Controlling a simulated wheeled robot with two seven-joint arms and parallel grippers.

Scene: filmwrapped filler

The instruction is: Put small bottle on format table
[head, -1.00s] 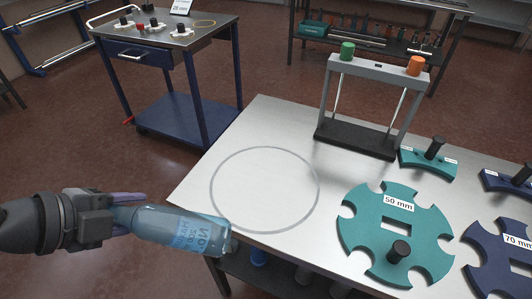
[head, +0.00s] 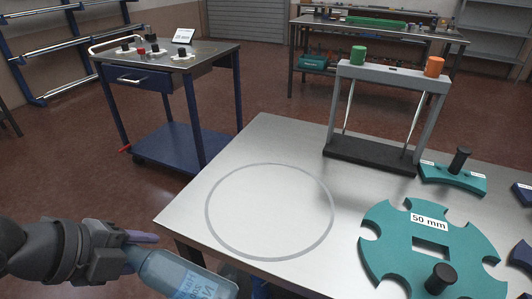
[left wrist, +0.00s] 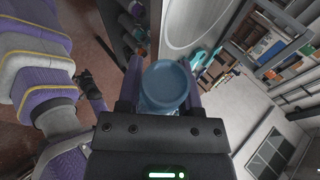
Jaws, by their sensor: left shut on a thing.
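The small bottle (head: 178,277) is translucent blue with printed lettering and lies tilted on its side in my left gripper (head: 135,258), at the lower left of the head view. My left gripper is shut on it. In the left wrist view the round blue end of the bottle (left wrist: 167,84) shows between the fingers. The format table (head: 190,215) has a grey metal top with a circle outline (head: 208,210) on it. The bottle is in front of the table's near left edge, apart from the circle. My right gripper is not seen in the head view.
A teal 50 mm star plate (head: 395,235) lies on the table's right side. Behind it stand a teal curved piece (head: 450,180) and a grey frame (head: 392,72) with green and orange knobs. A blue trolley (head: 190,135) stands behind on the left. The circle area is clear.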

